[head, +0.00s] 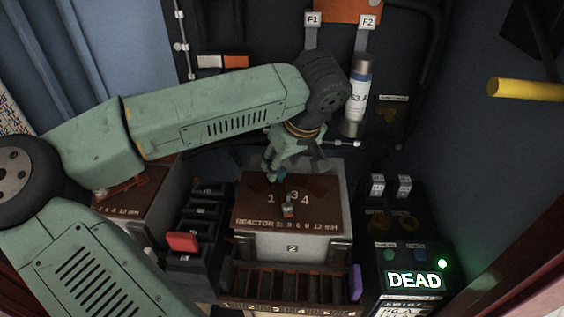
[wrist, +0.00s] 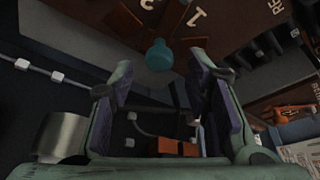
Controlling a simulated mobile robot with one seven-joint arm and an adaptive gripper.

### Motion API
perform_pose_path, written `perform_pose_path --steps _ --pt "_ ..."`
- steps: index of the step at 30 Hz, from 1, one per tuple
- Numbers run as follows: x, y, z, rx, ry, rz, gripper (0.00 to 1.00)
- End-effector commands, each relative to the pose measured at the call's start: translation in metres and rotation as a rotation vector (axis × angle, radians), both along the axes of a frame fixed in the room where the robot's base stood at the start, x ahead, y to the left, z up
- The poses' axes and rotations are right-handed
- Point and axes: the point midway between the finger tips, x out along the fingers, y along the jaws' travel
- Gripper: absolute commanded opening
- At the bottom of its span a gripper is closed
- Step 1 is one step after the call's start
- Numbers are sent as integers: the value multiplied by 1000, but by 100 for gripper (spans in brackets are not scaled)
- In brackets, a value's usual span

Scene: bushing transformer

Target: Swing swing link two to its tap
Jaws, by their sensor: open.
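The reactor two unit has a brown top plate (head: 253,210) with the numbers 1, 3 and 4 showing; it is also in the wrist view (wrist: 225,28). A small teal knob (wrist: 160,55) shows beyond my fingertips in the wrist view, against the plate's edge. I take it for the swing link's handle. A small grey and reddish piece (head: 288,209) sits below the numbers; I cannot tell if it belongs to the link. My gripper (head: 293,166) is above the plate's back part. Its fingers (wrist: 160,78) are open and empty, apart from the knob. The arm hides part of the plate's back.
A black rack with a red piece (head: 182,242) stands left of the unit, and a slotted tray (head: 285,283) in front. A panel with a lit DEAD sign (head: 414,281) stands right. A fuse cylinder (head: 359,85) is behind. A yellow bar (head: 525,89) juts in at right.

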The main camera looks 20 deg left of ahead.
Motion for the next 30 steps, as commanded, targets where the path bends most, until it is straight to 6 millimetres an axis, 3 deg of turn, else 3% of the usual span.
perform_pose_path --steps 6,16,30 --pt "5 6 -19 -2 -1 -1 43" --pt "6 7 -23 -1 0 0 43" --pt "6 7 -22 -2 0 1 11"
